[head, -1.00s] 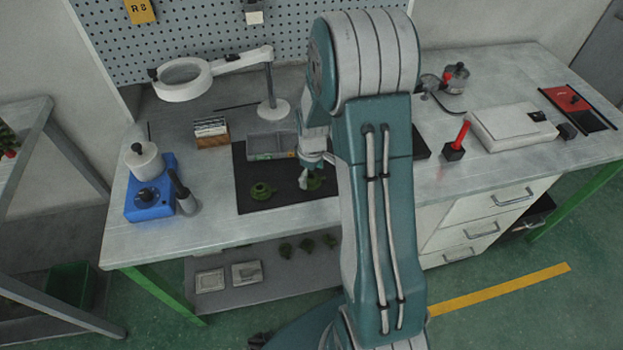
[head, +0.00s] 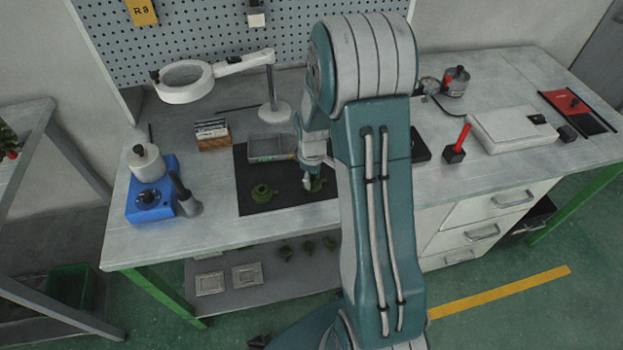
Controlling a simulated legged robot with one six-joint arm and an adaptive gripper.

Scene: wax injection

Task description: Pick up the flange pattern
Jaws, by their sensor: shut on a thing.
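Two dark green flange patterns are at the black mat (head: 285,202) on the bench. One flange pattern (head: 262,193) stands on the left part of the mat, apart from my gripper. The other flange pattern (head: 317,185) is at my gripper (head: 309,184), over the right part of the mat. My gripper is shut on this right one. My arm hides part of it, and I cannot tell whether it is clear of the mat.
A grey tray (head: 268,146) lies at the back of the mat. A blue wax pot unit (head: 150,200) stands at left, a magnifier lamp (head: 185,83) behind. Several green patterns (head: 308,246) lie on the lower shelf. A red-handled tool (head: 461,140) stands at right.

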